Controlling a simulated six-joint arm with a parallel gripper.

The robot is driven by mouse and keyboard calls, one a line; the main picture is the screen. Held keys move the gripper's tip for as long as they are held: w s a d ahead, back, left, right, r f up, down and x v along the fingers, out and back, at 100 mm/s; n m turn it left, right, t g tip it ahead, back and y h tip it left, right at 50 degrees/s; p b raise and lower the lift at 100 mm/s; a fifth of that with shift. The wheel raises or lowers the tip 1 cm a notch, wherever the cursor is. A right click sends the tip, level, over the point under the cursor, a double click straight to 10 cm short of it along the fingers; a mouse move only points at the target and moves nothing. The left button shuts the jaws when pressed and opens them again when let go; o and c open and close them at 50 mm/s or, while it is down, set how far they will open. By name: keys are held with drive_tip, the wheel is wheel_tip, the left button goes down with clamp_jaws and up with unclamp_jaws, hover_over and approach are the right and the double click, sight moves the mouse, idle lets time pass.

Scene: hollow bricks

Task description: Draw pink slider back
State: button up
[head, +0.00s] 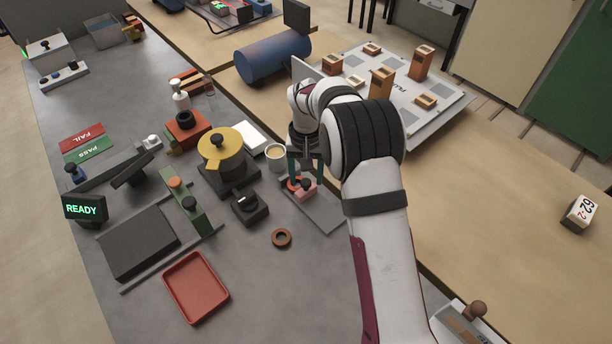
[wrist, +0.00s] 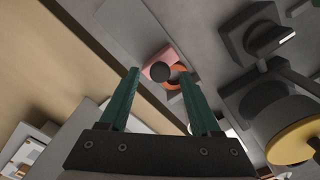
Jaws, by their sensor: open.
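The pink slider (head: 306,193) is a small pink block with a dark round knob, on a grey track (head: 322,212) on the table just below my gripper. In the wrist view the pink slider (wrist: 152,66) shows beyond the fingertips, with its dark knob (wrist: 160,74) between their lines. An orange-red ring (head: 294,183) lies right beside the slider, and this ring (wrist: 178,77) is partly behind the knob in the wrist view. My gripper (head: 303,172) points down with its two green fingers apart. The fingers (wrist: 162,86) hold nothing. Whether a fingertip touches the knob I cannot tell.
A yellow-lidded pot (head: 222,145), a white cup (head: 276,153) and a black switch box (head: 248,206) stand left of the track. A brown ring (head: 281,238) lies nearer. A red tray (head: 195,287) sits at the front. The table around the brown ring is clear.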

drive_tip(key=shift+f, duration=0.65)
drive_tip(key=shift+c, duration=0.2)
clamp_jaws()
drive_tip(key=shift+r, duration=0.1)
idle(0.6)
